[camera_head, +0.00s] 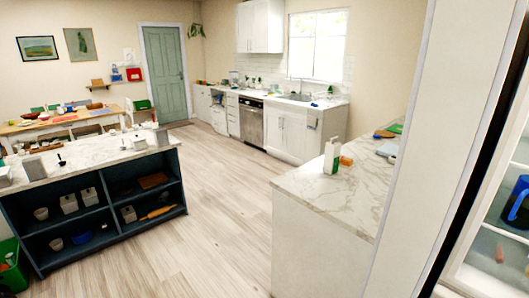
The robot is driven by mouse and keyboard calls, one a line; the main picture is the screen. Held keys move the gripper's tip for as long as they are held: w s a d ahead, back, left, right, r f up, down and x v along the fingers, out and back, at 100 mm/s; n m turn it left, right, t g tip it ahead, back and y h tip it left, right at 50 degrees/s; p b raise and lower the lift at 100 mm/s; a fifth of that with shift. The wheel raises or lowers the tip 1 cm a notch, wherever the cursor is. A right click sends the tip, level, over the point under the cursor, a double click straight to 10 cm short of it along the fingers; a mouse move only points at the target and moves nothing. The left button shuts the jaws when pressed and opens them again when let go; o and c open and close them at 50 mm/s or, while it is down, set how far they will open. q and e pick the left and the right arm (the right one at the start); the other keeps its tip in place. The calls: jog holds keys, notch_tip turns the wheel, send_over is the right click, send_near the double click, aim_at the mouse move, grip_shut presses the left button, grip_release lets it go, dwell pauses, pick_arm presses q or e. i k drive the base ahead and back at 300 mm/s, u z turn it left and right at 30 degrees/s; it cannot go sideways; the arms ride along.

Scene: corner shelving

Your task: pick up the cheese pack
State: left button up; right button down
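A small orange block (346,161) lies on the marble counter on the right, just behind and right of a white and green carton (332,155). It may be the cheese pack, but it is too small to tell. Neither of my grippers shows in the head view, so I see no contact with anything.
The marble counter (335,193) has a clear front part. A tall white panel (435,140) stands right of it, beside shelves with a blue jug (516,203). A dark blue island (100,207) stands left. The wooden floor (215,200) between is free.

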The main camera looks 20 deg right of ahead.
aim_at(345, 161)
jog(key=i, duration=5.7)
jog(key=z, duration=4.65)
jog(key=i, duration=0.35)
jog(key=u, duration=0.1)
